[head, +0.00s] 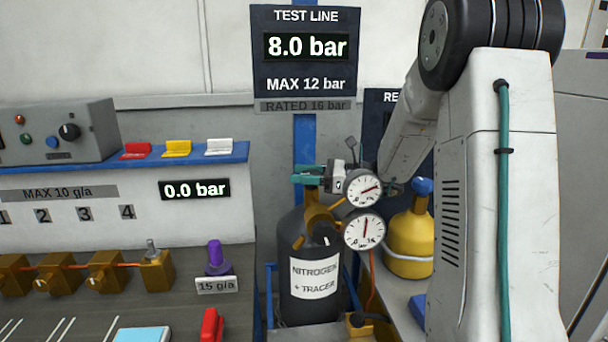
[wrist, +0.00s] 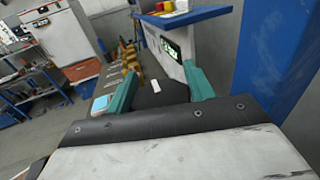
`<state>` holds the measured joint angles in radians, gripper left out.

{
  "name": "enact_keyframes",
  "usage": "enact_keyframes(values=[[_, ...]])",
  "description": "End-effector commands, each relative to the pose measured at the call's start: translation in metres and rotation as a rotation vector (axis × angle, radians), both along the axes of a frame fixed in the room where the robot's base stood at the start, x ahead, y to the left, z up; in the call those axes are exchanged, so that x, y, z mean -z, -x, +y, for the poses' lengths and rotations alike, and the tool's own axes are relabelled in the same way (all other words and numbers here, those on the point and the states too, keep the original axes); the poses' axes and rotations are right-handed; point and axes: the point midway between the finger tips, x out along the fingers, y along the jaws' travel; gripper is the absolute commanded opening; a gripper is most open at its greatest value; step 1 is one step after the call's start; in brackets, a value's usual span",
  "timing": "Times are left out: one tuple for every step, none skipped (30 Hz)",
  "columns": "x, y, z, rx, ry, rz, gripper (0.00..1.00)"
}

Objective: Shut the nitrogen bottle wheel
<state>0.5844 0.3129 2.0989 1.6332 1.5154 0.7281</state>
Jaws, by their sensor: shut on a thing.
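The nitrogen bottle (head: 296,250) is black with a white label reading NITROGEN + TRACER and stands upright at the centre of the head view. Two round dial gauges, an upper one (head: 362,188) and a lower one (head: 364,230), sit on brass fittings at its right. My gripper (head: 308,175) reaches in from the right behind the gauges, its teal fingers at the bottle's top. The wheel is mostly hidden there. In the wrist view my gripper (wrist: 160,88) has its teal fingers on either side of a dark grey piece (wrist: 162,97), which seems to be the wheel.
The TEST LINE display (head: 306,48) reads 8.0 bar; a lower display (head: 194,189) reads 0.0 bar. A blue shelf (head: 200,157) with red, yellow and white blocks is left of the bottle. A yellow bottle (head: 408,240) stands close on the right. A bench (head: 60,312) with brass valves is at left.

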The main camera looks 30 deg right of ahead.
Motion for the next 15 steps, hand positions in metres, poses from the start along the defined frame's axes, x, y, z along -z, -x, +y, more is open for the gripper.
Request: enact_keyframes(values=[[0.0000,0.0001,-0.0003,0.010,0.001,0.001,0.30],[-0.0002,-0.0001,-0.0005,0.018,0.001,0.000,0.30],[-0.0004,-0.0002,-0.0007,0.031,0.001,0.000,0.30],[-0.0005,0.0000,-0.0006,0.042,0.001,0.000,0.30],[-0.0004,-0.0001,-0.0007,0.055,0.001,0.000,0.30],[-0.0003,-0.0004,-0.0011,0.076,0.001,0.000,0.30],[-0.0004,-0.0006,-0.0012,0.093,0.001,0.000,0.30],[-0.0003,-0.0007,-0.0015,0.112,0.000,0.000,0.30],[-0.0005,-0.0009,-0.0017,0.140,0.001,0.001,0.30],[-0.0006,-0.0012,-0.0021,0.162,0.001,0.000,0.30],[-0.0004,-0.0014,-0.0025,0.186,0.001,0.001,0.30],[-0.0004,-0.0018,-0.0030,0.220,0.001,0.001,0.30],[-0.0006,-0.0019,-0.0030,0.245,0.000,0.000,0.30],[-0.0002,-0.0022,-0.0033,0.272,0.001,0.001,0.30],[-0.0002,-0.0027,-0.0037,0.309,0.001,0.001,0.30]])
